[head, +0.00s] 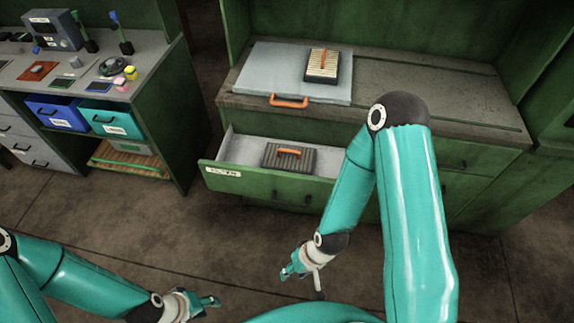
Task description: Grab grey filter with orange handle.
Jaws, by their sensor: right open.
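A dark grey ribbed filter (270,158) with an orange handle lies in the open drawer (212,177) of the green cabinet. A second filter (322,76), pale with a dark frame and an orange strip on top, lies on a light grey panel (265,75) on the cabinet top. That panel has an orange handle at its front edge. My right gripper (302,283) is open and empty, in front of the drawer and apart from the filter. My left gripper (208,304) is at the bottom, away from both filters; its finger opening is unclear.
The drawer's labelled front sticks out from the cabinet. My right arm crosses in front of the cabinet's right part. A workbench (160,52) at the left holds tools and small items, with a blue bin (58,113) and a teal bin (115,122) below. The floor between is clear.

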